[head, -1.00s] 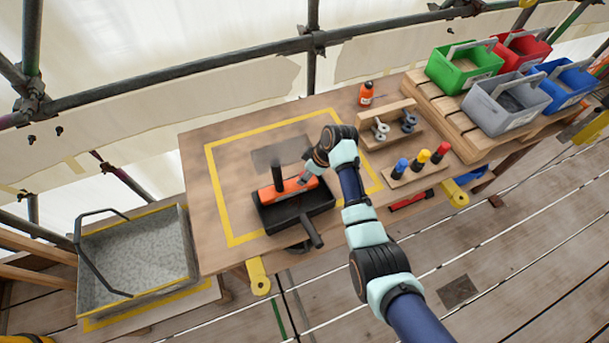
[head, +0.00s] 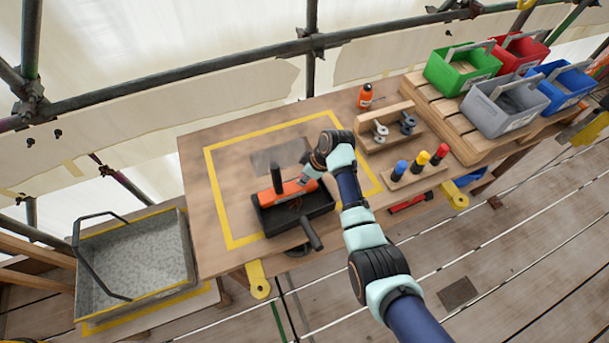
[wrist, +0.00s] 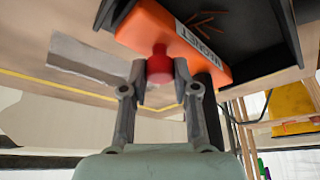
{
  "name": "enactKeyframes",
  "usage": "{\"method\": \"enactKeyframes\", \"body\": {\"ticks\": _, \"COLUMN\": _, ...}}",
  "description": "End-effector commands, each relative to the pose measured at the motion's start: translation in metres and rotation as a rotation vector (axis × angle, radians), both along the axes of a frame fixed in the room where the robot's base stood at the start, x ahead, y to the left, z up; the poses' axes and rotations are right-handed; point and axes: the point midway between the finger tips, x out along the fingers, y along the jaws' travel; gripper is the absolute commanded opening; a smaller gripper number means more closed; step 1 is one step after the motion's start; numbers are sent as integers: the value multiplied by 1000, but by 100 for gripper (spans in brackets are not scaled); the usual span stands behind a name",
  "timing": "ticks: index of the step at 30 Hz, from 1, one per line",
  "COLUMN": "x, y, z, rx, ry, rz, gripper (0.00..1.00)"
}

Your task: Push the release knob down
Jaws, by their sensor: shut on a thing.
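An orange block labelled as a magnet (head: 290,190) is over the black tray (head: 325,208) on the workbench. A black upright handle (head: 277,176) stands on it. In the wrist view the orange block (wrist: 180,45) has a red knob (wrist: 160,66) at its near end. My gripper (wrist: 160,80) is shut on this red knob, one finger on each side. In the head view my gripper (head: 308,176) is at the block's right end and hides the knob. Several thin rust-coloured pieces (wrist: 207,20) lie in the tray. I cannot tell how far the knob is pressed.
The tray's handle (head: 312,234) points to the front. A rack with blue, yellow and red items (head: 419,168), a wooden holder (head: 387,127) and an orange bottle (head: 366,96) stand to the right. A grey bin (head: 135,262) is at the left. The bench's left part is clear.

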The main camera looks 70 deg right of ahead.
Motion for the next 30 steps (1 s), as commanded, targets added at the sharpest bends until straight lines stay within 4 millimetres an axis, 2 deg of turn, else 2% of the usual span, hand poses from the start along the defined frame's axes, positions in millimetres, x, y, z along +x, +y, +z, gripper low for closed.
{"method": "enactKeyframes", "body": {"ticks": 7, "x": -1, "y": 1, "z": -7, "rx": 4, "ry": 4, "rz": -1, "gripper": 0}}
{"method": "enactKeyframes", "body": {"ticks": 8, "x": -1, "y": 1, "z": -7, "rx": 4, "ry": 4, "rz": -1, "gripper": 30}}
{"method": "enactKeyframes", "body": {"ticks": 12, "x": -1, "y": 1, "z": -7, "rx": 3, "ry": 4, "rz": 0, "gripper": 54}}
{"method": "enactKeyframes", "body": {"ticks": 23, "x": -2, "y": 0, "z": -1, "rx": 0, "ry": 1, "rz": -1, "gripper": 55}}
{"method": "enactKeyframes", "body": {"ticks": 26, "x": -7, "y": -1, "z": 13, "rx": -2, "ry": 0, "rz": -1, "gripper": 55}}
{"method": "enactKeyframes", "body": {"ticks": 30, "x": -21, "y": -1, "z": 45, "rx": -4, "ry": -1, "rz": -2, "gripper": 55}}
